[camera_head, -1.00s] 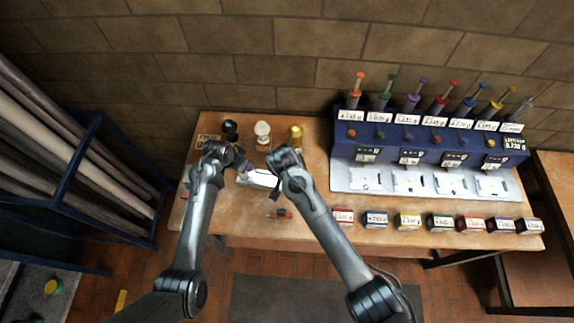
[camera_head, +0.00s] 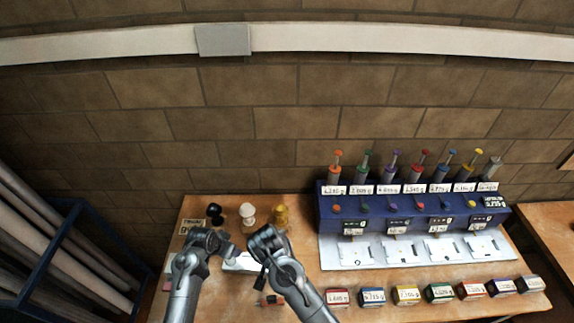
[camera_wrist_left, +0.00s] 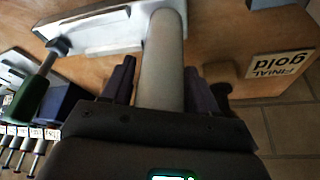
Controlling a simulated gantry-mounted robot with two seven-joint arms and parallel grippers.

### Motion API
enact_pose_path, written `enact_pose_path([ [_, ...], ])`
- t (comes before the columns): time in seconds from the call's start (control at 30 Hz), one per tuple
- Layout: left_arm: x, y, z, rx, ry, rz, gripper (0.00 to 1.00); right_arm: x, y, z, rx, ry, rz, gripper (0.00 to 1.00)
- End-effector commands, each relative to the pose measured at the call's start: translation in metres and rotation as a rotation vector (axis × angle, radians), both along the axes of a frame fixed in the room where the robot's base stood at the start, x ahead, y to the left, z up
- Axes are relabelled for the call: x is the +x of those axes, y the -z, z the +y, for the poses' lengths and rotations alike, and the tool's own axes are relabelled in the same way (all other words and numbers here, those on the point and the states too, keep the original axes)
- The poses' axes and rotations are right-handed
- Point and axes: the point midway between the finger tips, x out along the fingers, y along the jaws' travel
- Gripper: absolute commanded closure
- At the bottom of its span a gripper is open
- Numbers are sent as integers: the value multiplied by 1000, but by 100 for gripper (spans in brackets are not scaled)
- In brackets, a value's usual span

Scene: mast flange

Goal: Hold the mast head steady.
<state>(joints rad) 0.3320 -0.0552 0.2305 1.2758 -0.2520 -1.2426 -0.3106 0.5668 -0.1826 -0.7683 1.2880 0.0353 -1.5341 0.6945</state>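In the left wrist view, a beige, round mast section (camera_wrist_left: 163,62) lies between the dark fingers of my left gripper (camera_wrist_left: 162,90), which flank it closely on both sides. Its far end is beside a pale plate (camera_wrist_left: 108,35) on the wooden table. In the head view, my left gripper (camera_head: 228,252) is at the left part of the table, above a white piece (camera_head: 240,264). My right gripper (camera_head: 262,268) is just right of that piece. Its fingers are mostly hidden by its own wrist, so I cannot tell its opening.
A blue rack (camera_head: 415,209) with several coloured plungers stands at the table's right. Several small labelled boxes (camera_head: 405,294) line the front edge. Black, white and gold pieces (camera_head: 248,214) stand behind my grippers. A small red-and-black item (camera_head: 270,300) lies in front. Poles (camera_head: 60,255) fill a left rack.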

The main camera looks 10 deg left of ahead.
Motion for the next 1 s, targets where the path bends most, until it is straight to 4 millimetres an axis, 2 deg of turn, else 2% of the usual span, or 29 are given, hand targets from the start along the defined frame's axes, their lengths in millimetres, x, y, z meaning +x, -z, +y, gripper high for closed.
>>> enact_pose_path([
  [0.03,0,0,0,0,0,0,33,0,0,0,0,0,0,49],
  [0.1,0,0,0,0,0,0,25,0,0,0,0,0,0,49],
  [0.37,0,0,0,0,0,1,25,0,0,0,0,0,0,49],
  [0.53,-3,-6,1,-1,-1,0,25,0,0,0,0,0,0,49],
  [0.67,-8,-20,2,-1,-1,-2,25,0,0,0,0,0,0,49],
  [1.0,-30,-76,10,-1,-1,-2,25,0,0,0,0,0,0,49],
])
